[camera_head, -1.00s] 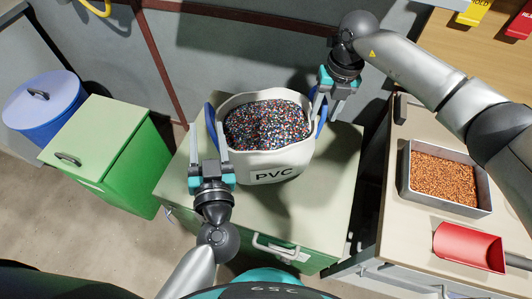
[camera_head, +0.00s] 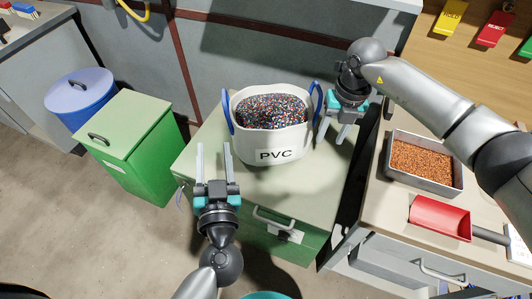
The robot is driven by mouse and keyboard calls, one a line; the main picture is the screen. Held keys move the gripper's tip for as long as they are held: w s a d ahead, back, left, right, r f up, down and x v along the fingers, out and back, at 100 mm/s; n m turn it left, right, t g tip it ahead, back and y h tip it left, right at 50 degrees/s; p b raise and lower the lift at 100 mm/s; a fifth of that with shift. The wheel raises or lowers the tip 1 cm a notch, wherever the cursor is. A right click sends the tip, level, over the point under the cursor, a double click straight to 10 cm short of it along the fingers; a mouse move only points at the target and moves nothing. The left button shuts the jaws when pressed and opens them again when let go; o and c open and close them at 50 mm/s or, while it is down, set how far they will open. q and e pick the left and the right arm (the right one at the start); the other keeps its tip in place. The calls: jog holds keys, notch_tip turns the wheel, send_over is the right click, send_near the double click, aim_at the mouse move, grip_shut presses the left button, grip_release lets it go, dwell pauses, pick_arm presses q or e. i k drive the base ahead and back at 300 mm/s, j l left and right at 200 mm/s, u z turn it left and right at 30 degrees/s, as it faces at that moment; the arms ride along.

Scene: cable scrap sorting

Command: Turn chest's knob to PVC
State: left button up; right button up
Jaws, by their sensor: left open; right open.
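The green chest (camera_head: 322,205) stands in the middle, with a pale lid and a handle (camera_head: 272,218) at its front edge. A small pale plate with a dark spot (camera_head: 287,236) sits on its front below the handle; I cannot make out a knob or its setting. The white PVC bag (camera_head: 300,145) stands upright on the lid, full of multicoloured granules. My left gripper (camera_head: 213,153) is open and empty above the lid's left part, left of the bag. My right gripper (camera_head: 334,130) is open and empty, just right of the bag, apart from its blue handle.
A smaller green bin (camera_head: 125,125) and a blue lidded drum (camera_head: 80,92) stand at left. The right-hand bench holds a metal tray (camera_head: 455,188) of orange granules and a red scoop (camera_head: 440,216).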

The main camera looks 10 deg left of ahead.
aim_at(283, 237)
jog(key=u, duration=1.05)
jog(key=k+l, duration=0.2)
jog(key=k, duration=0.25)
